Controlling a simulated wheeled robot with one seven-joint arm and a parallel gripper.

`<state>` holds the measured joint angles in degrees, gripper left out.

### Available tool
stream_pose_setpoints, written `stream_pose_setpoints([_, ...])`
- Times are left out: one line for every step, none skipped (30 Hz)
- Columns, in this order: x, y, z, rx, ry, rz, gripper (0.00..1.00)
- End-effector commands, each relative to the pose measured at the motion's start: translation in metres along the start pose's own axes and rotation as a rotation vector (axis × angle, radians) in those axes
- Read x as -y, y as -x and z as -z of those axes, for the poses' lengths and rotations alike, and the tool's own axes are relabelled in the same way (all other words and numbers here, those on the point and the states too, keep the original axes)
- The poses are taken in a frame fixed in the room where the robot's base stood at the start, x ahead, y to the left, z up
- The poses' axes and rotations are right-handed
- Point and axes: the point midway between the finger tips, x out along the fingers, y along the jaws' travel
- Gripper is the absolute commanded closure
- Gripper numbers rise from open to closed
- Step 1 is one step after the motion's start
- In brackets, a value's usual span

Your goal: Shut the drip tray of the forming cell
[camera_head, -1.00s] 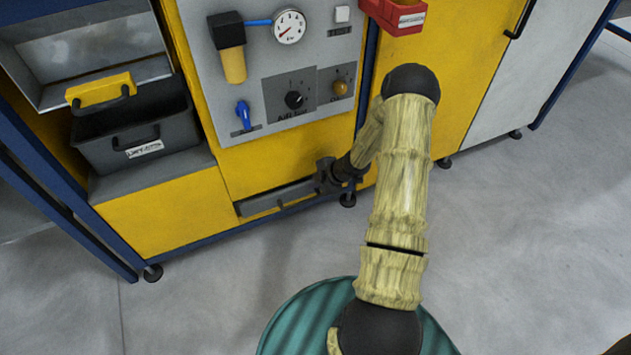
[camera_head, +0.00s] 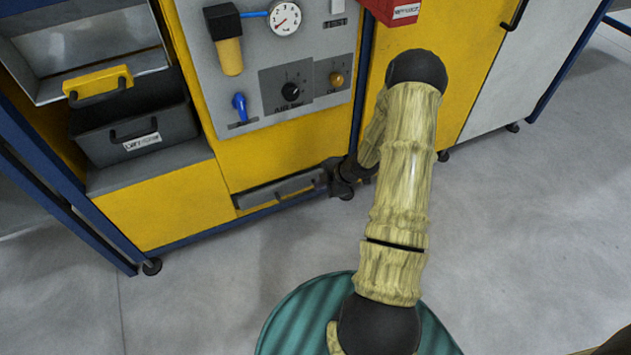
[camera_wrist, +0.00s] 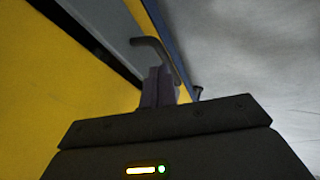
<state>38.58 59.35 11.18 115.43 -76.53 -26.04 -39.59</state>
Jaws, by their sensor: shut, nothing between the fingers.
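The drip tray (camera_head: 285,188) is the low grey drawer with a small handle at the foot of the yellow forming cell. A thin dark line shows along its top edge; it sits close to the cell front, and I cannot tell whether it is fully flush. My gripper (camera_head: 335,180) is at the tray's right end, dark and partly hidden by my arm. In the wrist view my shut, empty fingers (camera_wrist: 158,88) point at the grey tray front (camera_wrist: 110,22), just below its bent handle (camera_wrist: 155,46). Contact is not clear.
Above are the grey control panel (camera_head: 325,60) with gauge, knobs and blue valve, and a red bin (camera_head: 392,10). A black bin (camera_head: 135,125) stands on a ledge at left. A blue frame rail and castors run below the tray.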

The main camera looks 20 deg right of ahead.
Motion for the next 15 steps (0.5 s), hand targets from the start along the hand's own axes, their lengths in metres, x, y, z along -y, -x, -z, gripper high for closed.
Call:
stream_pose_setpoints([-0.002, 0.013, 0.003, 0.000, 0.000, 0.001, 1.00])
stream_pose_setpoints([-0.002, 0.017, 0.003, 0.000, 0.001, 0.002, 1.00])
stream_pose_setpoints([-0.002, 0.024, 0.004, -0.001, 0.001, 0.002, 1.00])
stream_pose_setpoints([-0.002, 0.028, 0.004, -0.001, 0.001, 0.002, 1.00])
stream_pose_setpoints([-0.003, 0.034, 0.004, 0.000, 0.000, 0.001, 1.00])
stream_pose_setpoints([-0.003, 0.040, 0.003, 0.000, 0.000, 0.001, 1.00])
stream_pose_setpoints([-0.002, 0.046, 0.003, 0.001, 0.000, 0.002, 1.00])
stream_pose_setpoints([-0.002, 0.051, 0.003, 0.000, 0.000, 0.003, 1.00])
stream_pose_setpoints([-0.002, 0.058, 0.004, 0.000, 0.000, 0.003, 1.00])
stream_pose_setpoints([-0.002, 0.062, 0.004, 0.000, 0.000, 0.003, 1.00])
stream_pose_setpoints([-0.002, 0.067, 0.004, -0.001, -0.001, 0.003, 1.00])
stream_pose_setpoints([-0.002, 0.072, 0.003, 0.000, 0.000, 0.002, 1.00])
stream_pose_setpoints([-0.002, 0.075, 0.003, 0.000, 0.001, 0.002, 1.00])
stream_pose_setpoints([-0.001, 0.078, 0.002, 0.000, 0.000, 0.003, 1.00])
stream_pose_setpoints([-0.001, 0.081, 0.002, 0.000, 0.000, 0.003, 1.00])
